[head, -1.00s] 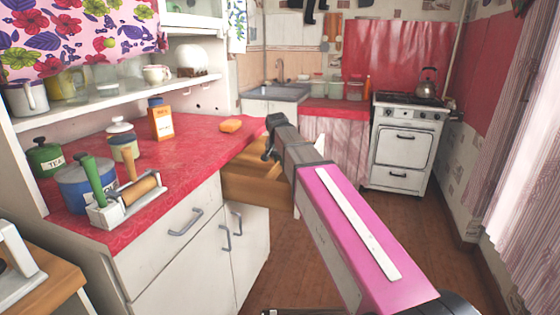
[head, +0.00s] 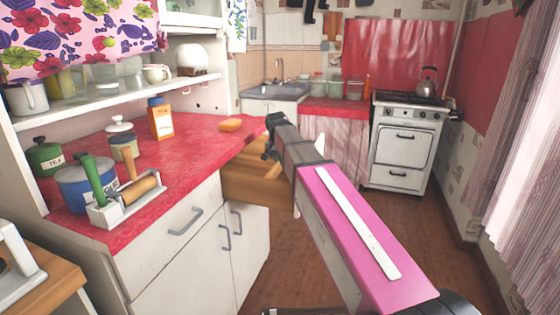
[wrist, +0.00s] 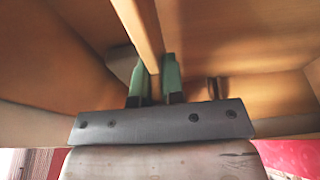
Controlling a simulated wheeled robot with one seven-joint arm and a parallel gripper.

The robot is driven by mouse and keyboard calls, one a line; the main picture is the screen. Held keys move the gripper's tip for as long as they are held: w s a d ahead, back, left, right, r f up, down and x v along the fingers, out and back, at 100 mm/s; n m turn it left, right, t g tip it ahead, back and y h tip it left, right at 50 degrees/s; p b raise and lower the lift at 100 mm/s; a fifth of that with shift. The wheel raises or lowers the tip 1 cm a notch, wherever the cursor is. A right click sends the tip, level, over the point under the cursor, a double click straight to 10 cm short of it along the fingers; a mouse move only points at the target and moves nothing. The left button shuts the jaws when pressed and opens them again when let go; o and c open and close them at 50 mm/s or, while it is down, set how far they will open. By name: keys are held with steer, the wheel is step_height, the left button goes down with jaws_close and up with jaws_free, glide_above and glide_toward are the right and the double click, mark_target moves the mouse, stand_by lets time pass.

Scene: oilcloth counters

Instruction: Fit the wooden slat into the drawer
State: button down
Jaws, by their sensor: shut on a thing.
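The open wooden drawer (head: 255,188) sticks out below the red counter edge, partly behind my arm in the head view. In the wrist view its wooden interior (wrist: 245,50) surrounds my gripper. My gripper (wrist: 155,72) has green fingers and is shut on the wooden slat (wrist: 140,32), a narrow light-brown strip running from the top of the picture down between the fingers. The slat appears to be inside the drawer space; whether it touches the drawer floor or walls I cannot tell. The slat and the fingertips are hidden in the head view.
Closed white cabinet fronts (head: 180,260) lie below. The brown floor (head: 410,230) on the right is clear.

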mark_target(278, 161)
steer(key=shift+s+x, duration=0.15)
steer(key=shift+x, duration=0.55)
steer(key=shift+s+x, duration=0.15)
steer(key=shift+x, duration=0.55)
steer(key=c, duration=1.1)
jaws_free()
steer(key=shift+f, duration=0.15)
steer(key=shift+c, duration=0.2)
steer(key=shift+a, duration=0.1)
steer(key=v, duration=1)
steer(key=shift+s+r, duration=0.15)
steer(key=shift+r, duration=0.2)
